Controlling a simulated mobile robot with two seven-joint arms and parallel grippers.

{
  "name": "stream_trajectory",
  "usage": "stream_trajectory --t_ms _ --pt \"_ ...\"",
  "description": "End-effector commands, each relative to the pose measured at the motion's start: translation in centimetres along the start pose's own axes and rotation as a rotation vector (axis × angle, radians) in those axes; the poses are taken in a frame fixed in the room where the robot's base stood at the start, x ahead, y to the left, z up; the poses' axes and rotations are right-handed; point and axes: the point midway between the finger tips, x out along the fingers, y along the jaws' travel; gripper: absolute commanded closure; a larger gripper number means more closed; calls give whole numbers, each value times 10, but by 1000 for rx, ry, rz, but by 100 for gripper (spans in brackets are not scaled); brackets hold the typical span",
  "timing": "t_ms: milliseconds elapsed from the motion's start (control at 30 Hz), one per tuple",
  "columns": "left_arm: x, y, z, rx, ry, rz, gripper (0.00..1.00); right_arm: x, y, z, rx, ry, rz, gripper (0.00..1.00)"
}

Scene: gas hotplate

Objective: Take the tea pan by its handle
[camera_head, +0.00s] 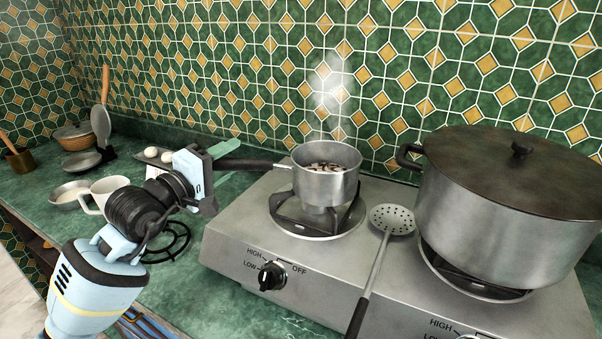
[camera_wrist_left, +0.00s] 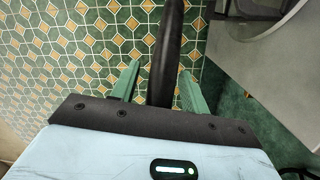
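The tea pan (camera_head: 327,180) is a small steel pan with dark contents and steam above it. It sits on the left burner (camera_head: 320,222) of the hotplate. Its dark handle (camera_head: 262,165) points left toward my left gripper (camera_head: 220,166). In the left wrist view the handle (camera_wrist_left: 170,40) runs between the two green fingers, with a visible gap on each side. My left gripper is open around the handle and not closed on it. The handle's end is partly hidden by the gripper in the head view. My right gripper is not in view.
A large lidded pot (camera_head: 505,190) stands on the right burner. A slotted skimmer (camera_head: 391,220) lies between the burners. A white cup (camera_head: 103,192), eggs (camera_head: 151,153) and a small bowl (camera_head: 70,193) stand on the green counter at left. The tiled wall is close behind.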

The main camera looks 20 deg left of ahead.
Motion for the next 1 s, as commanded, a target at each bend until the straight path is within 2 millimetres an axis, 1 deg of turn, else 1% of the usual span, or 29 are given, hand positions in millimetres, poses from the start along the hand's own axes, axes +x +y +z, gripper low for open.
stream_trajectory --t_ms 33,300,333,833,1000 --pt "0 0 0 0 0 0 62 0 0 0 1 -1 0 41" --pt "0 0 0 0 0 0 97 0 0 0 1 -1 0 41" --pt "0 0 0 0 0 0 100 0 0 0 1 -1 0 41" --pt "0 4 -1 -1 2 8 100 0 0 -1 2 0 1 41" --pt "0 15 -4 1 2 10 100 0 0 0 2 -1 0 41"
